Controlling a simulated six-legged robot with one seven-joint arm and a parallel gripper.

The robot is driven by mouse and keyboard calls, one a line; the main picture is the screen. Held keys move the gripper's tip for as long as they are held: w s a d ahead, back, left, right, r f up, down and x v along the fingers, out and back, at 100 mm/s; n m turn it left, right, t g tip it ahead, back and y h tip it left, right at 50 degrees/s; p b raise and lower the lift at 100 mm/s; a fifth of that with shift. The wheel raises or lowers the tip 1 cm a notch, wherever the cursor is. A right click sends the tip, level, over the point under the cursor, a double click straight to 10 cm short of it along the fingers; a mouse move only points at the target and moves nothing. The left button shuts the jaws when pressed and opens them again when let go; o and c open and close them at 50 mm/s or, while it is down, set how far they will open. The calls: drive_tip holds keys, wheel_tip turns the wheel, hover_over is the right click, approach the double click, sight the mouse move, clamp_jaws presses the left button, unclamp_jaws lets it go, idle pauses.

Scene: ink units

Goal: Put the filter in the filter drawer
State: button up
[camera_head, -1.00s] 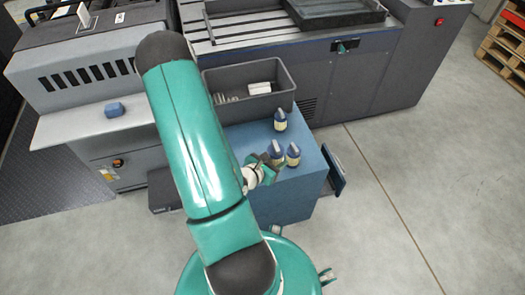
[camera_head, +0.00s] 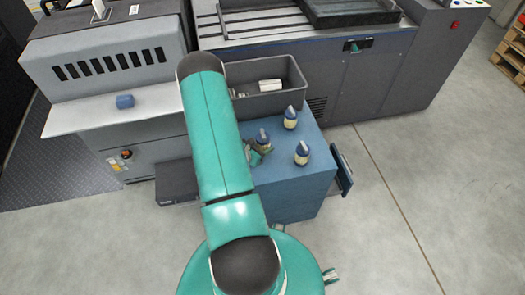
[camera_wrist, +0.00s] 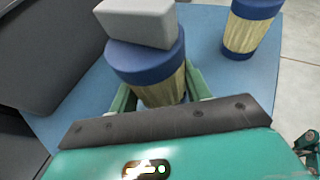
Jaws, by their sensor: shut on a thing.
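Several filters have pale ribbed bodies and dark blue caps. My gripper (camera_head: 257,152) is shut on one filter (camera_head: 264,138) above the blue cabinet (camera_head: 292,190). In the wrist view the held filter (camera_wrist: 155,85) stands between my green fingers, with a grey block-shaped top. I cannot tell how far it is off the cabinet top. Two other filters stand upright on the cabinet, one at the back (camera_head: 290,118) and one at the right (camera_head: 302,153). A dark drawer-like unit (camera_head: 176,183) juts out low at the left; I cannot tell whether it is the filter drawer.
A grey bin (camera_head: 285,103) with white items stands behind the cabinet. A blue-fronted panel or drawer (camera_head: 342,170) sticks out at the cabinet's right side. A blue block (camera_head: 125,101) lies on the left machine's pale ledge (camera_head: 85,115).

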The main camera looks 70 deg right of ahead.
drive_tip(key=shift+f, duration=1.55)
drive_tip(key=shift+f, duration=0.2)
drive_tip(key=o, duration=1)
drive_tip(key=shift+o, duration=0.2)
drive_tip(key=shift+r, duration=0.1)
